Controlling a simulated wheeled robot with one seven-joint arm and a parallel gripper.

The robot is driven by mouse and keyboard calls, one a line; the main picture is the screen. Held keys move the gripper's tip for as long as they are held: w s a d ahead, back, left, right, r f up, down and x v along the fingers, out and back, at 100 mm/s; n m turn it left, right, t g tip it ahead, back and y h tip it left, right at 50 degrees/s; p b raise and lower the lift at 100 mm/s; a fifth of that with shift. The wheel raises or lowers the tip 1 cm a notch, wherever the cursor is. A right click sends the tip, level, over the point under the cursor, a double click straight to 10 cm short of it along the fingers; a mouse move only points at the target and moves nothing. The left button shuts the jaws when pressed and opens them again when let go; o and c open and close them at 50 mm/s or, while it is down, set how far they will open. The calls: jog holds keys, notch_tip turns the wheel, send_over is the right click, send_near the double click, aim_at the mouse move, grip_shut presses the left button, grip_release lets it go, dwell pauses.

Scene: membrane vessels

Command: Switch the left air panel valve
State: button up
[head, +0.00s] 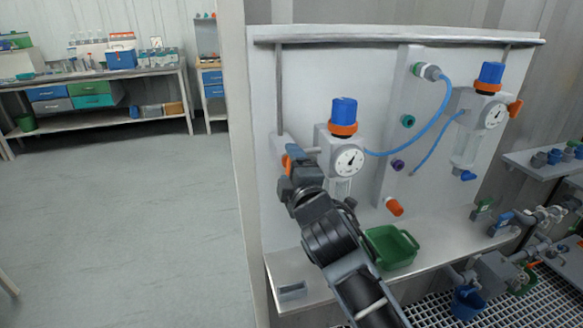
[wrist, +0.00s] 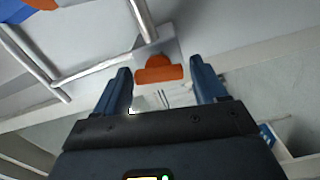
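The left regulator (head: 347,155) is on the white air panel (head: 265,90), with a blue knob, an orange ring and a round gauge. The orange valve handle (head: 286,163) is at its left side, mostly hidden by my gripper (head: 296,158) in the head view. In the wrist view the orange handle (wrist: 158,72) shows between the two blue fingers of my gripper (wrist: 160,70). The fingers are apart, with a visible gap on both sides of the handle. I cannot tell how deep the handle sits between them.
A second regulator (head: 480,115) with an orange handle (head: 515,109) is at the right. Blue tubes (head: 420,135) cross the panel. A green tray (head: 391,247) stands on the shelf below. Pipes and valves crowd the lower right. The floor at left is clear.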

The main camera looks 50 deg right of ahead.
jog(key=shift+o, duration=0.7)
jog(key=b+v, duration=0.2)
jog(key=v, duration=0.5)
jog(key=shift+s+a, duration=0.2)
jog(key=shift+s, duration=0.15)
